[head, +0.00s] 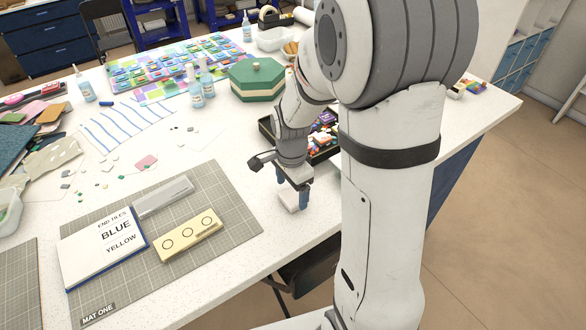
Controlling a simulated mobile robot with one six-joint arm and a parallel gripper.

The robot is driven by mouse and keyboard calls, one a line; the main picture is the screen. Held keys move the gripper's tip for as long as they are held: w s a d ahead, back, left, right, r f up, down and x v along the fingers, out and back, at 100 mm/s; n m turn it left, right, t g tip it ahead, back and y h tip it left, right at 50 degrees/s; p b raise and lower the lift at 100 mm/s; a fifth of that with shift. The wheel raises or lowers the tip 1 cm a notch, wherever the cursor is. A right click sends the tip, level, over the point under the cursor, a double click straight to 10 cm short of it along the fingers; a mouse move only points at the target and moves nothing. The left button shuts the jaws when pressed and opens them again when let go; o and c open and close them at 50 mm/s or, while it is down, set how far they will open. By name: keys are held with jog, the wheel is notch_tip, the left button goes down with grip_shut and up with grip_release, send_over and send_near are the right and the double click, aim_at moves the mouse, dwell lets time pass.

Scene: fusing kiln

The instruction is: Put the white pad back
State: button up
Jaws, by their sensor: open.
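A small pale block (287,203), white with a pinkish tint, lies on the white table right under my gripper. I take it to be the white pad. My gripper (293,192) is open, its blue fingers low over the table. The block shows beside and partly behind the fingers; I cannot tell whether they touch it. My arm hides the table to the right.
A grey mat (222,222) holds a sign card (103,247), a clear bar (163,196) and a yellow block with three rings (188,236). A black tray (323,151) of coloured pieces stands behind my gripper. A green box (257,78) and bottles stand farther back.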

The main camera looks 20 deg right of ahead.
aim_at(292, 196)
notch_tip(292, 196, up, 8)
jog(key=r, duration=0.1)
jog(key=s+r+n+t, duration=0.1)
jog(key=s+r+n, duration=0.1)
jog(key=s+n, duration=0.5)
jog(key=s+r+n+t, duration=0.2)
jog(key=s+r+n, duration=0.1)
jog(key=s+n, duration=0.4)
jog(key=shift+d+r, duration=0.3)
jog(key=shift+d, duration=0.05)
jog(key=shift+s, duration=0.15)
jog(key=shift+c, duration=0.4)
